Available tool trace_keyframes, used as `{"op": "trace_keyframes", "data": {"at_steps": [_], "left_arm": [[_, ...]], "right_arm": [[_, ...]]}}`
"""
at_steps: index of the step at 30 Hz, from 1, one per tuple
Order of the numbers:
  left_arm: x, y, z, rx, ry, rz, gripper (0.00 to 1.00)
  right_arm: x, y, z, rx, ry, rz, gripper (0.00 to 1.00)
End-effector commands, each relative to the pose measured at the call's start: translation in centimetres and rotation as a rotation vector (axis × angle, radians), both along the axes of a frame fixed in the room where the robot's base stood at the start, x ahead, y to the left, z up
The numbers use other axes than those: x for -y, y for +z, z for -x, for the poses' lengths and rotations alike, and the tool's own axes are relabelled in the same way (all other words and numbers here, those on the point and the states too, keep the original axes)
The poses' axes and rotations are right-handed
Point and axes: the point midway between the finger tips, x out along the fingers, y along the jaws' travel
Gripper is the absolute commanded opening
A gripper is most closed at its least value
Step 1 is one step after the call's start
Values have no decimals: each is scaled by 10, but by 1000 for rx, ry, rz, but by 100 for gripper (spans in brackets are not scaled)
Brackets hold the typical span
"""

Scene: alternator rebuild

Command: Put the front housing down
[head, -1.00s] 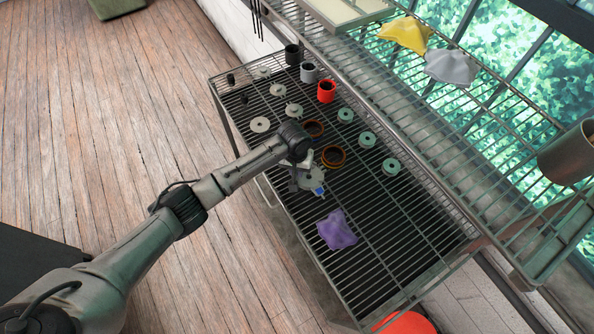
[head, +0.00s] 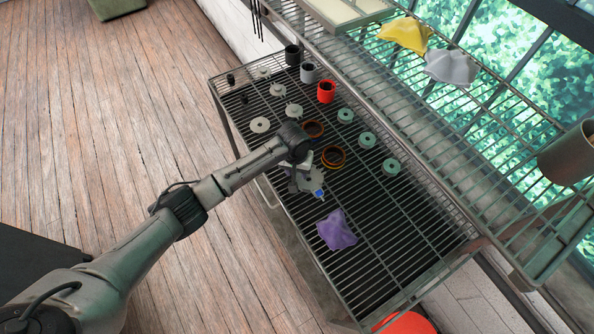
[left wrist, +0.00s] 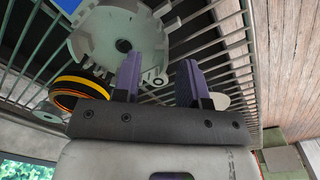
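The front housing (head: 313,177) is a pale grey, notched disc with a centre hole, low over or on the wire rack near its front edge. In the left wrist view the housing (left wrist: 118,32) fills the upper left, partly behind one finger. My left gripper (left wrist: 160,82) has its two purple fingers apart. A pale tab with a dark ring shows between them, nearer the left finger; a gap shows before the right finger. In the head view my left gripper (head: 298,178) is beside the housing, mostly hidden by its own wrist. My right gripper is not in view.
The wire rack (head: 385,265) holds copper-coloured rings (head: 333,157), green-grey discs (head: 367,139), a red cylinder (head: 326,92) and a purple cloth (head: 337,230) close to the housing. The rack's lower right is clear. A raised wire shelf (head: 480,150) runs along the back.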

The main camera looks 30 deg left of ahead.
Motion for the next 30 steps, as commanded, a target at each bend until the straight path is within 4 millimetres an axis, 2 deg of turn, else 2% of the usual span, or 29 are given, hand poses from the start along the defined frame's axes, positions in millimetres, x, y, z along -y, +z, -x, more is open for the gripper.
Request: {"op": "trace_keyframes", "data": {"at_steps": [9, 15, 21, 30], "left_arm": [[-3, 59, 0, 5, -1, 2, 39], [-4, 89, 0, 3, 0, 1, 39], [-5, 106, 0, 2, 0, 1, 39], [-5, 111, 1, 0, -1, 1, 39]], "right_arm": [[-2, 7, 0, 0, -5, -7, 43], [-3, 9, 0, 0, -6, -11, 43], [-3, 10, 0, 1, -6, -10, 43], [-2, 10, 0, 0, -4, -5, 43]]}}
